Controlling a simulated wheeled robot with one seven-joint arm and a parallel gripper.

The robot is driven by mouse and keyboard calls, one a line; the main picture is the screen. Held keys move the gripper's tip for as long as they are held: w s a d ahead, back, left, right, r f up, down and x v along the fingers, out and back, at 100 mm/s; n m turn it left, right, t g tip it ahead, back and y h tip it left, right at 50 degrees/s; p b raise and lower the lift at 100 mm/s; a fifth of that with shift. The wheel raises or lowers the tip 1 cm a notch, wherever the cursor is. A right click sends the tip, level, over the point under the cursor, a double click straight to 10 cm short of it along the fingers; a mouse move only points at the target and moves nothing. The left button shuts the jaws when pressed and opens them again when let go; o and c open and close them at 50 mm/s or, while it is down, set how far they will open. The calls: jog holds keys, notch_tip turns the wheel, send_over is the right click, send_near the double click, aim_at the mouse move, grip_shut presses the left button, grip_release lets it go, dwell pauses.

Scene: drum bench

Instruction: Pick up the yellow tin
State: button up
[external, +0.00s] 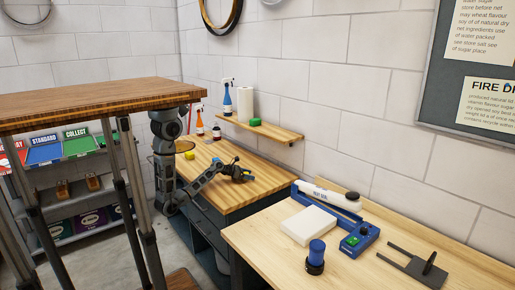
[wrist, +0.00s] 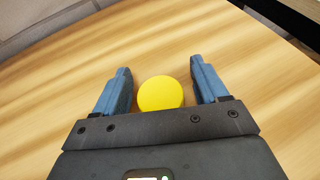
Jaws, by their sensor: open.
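The yellow tin (wrist: 160,93) shows in the wrist view as a plain round yellow disc on the wooden bench top. My gripper (wrist: 158,70) is open, with one blue-grey finger on each side of the tin. The tin's lower edge reaches close to the dark palm edge. In the external view my gripper (external: 240,174) is low over the far bench. How high the fingers are above the bench top is hard to tell.
In the external view a small yellow item (external: 189,155) stands farther left on the far bench (external: 217,198). Spray bottles (external: 227,100) and a paper roll (external: 245,105) are behind, near a wall shelf (external: 275,132) with a green item (external: 255,122). A nearer bench (external: 275,240) holds a sealer.

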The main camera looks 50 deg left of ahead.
jog(key=shift+c, duration=0.4)
jog(key=c, duration=1)
